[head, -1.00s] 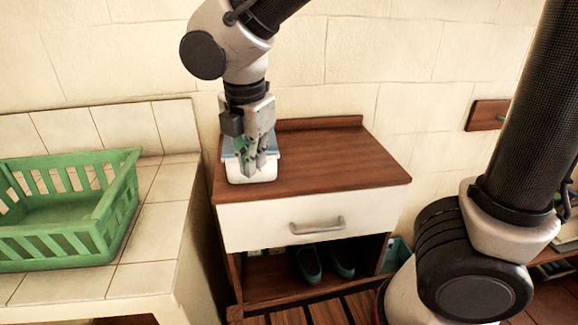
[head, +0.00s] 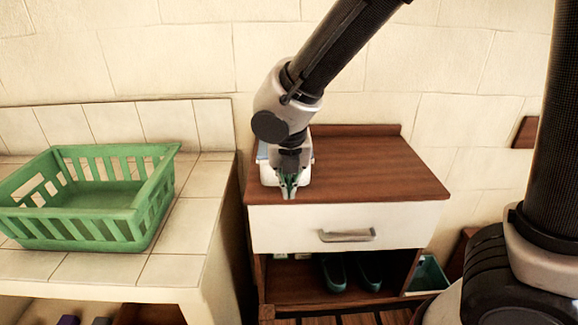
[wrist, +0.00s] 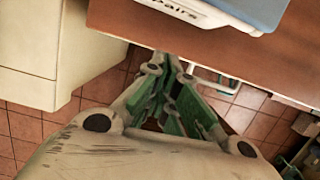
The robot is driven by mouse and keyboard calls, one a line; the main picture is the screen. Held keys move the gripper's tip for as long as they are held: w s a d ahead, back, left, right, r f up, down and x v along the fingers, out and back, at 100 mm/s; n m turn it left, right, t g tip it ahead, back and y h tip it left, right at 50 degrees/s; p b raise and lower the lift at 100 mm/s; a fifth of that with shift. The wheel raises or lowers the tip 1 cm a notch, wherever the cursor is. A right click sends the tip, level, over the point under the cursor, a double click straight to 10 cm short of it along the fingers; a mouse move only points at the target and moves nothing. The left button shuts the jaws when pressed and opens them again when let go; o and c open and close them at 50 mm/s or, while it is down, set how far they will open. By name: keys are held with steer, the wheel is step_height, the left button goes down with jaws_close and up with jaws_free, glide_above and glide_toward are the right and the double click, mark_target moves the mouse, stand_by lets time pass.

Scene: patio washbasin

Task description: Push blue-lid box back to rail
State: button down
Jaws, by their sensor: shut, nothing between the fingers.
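The blue-lid box (head: 268,176) is white with a blue lid and stands on the left part of the wooden cabinet top (head: 375,175). My arm hides much of it in the head view. The raised wooden rail (head: 360,130) runs along the top's back edge; whether the box touches it is hidden. My gripper (head: 289,193) is shut and empty, pointing down at the box's front side, near the top's front edge. In the wrist view the box's lid (wrist: 250,10) is at the top, and my gripper (wrist: 170,60) is apart from it.
A green basket (head: 95,205) sits on the tiled counter (head: 205,190) to the left. The cabinet has a white drawer (head: 285,228) with a handle, and dark shoes (head: 335,272) on the shelf below. The right side of the cabinet top is clear.

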steer(key=shift+w, duration=2)
steer(key=shift+w+r, duration=0.1)
steer(key=shift+w, duration=0.05)
steer(key=w, duration=1)
